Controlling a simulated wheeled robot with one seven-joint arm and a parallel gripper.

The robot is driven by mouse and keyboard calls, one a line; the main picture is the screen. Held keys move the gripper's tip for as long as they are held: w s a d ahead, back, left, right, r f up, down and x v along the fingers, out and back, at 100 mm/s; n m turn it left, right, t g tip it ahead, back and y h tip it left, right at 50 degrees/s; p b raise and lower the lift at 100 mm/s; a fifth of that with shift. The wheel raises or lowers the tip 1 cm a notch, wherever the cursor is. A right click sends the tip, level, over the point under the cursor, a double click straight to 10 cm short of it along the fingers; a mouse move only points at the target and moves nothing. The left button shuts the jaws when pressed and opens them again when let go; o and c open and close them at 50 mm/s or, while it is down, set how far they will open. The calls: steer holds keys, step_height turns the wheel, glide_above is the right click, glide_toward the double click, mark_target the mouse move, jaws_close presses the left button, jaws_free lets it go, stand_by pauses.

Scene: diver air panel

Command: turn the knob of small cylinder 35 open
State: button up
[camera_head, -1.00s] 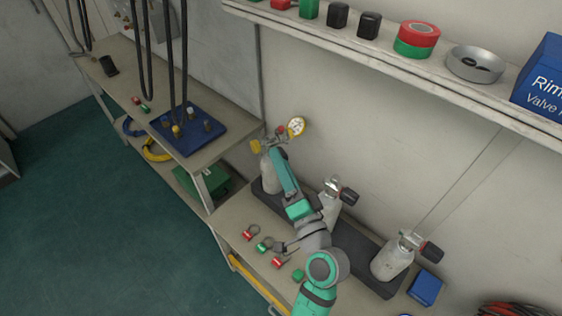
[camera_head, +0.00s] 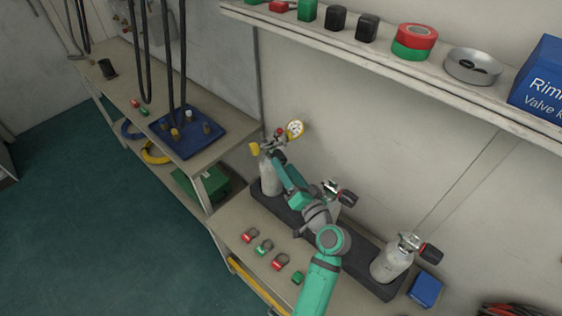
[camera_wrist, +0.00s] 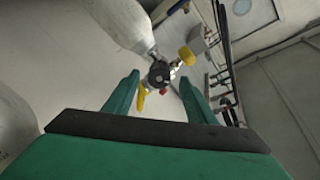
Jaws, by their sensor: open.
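Three small grey-white cylinders stand in a row on the bench; no number is readable on any. The left one (camera_head: 270,184) carries a gauge (camera_head: 295,129) and a yellow knob (camera_head: 255,148). My gripper (camera_wrist: 158,82) is open, pointing at this cylinder's valve. In the wrist view a black round knob (camera_wrist: 158,74) shows between the fingertips, with a yellow knob (camera_wrist: 187,56) beyond the right finger. I cannot tell whether the fingers touch anything. The middle cylinder (camera_head: 328,190) is partly hidden behind my arm. The right cylinder (camera_head: 392,262) has a dark knob (camera_head: 431,253).
The cylinders stand in a dark rack (camera_head: 350,255) against the wall. Red and green tags (camera_head: 263,246) lie along the bench front. A blue box (camera_head: 425,289) sits at the right. A shelf (camera_head: 400,70) overhangs above. A blue board (camera_head: 188,132) lies on the left bench.

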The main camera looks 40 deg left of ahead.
steer(key=shift+x, duration=1.8)
steer(key=c, duration=1.1)
steer(key=shift+o, duration=0.2)
steer(key=shift+m, duration=1)
steer(key=o, duration=1.1)
steer(key=shift+c, duration=0.2)
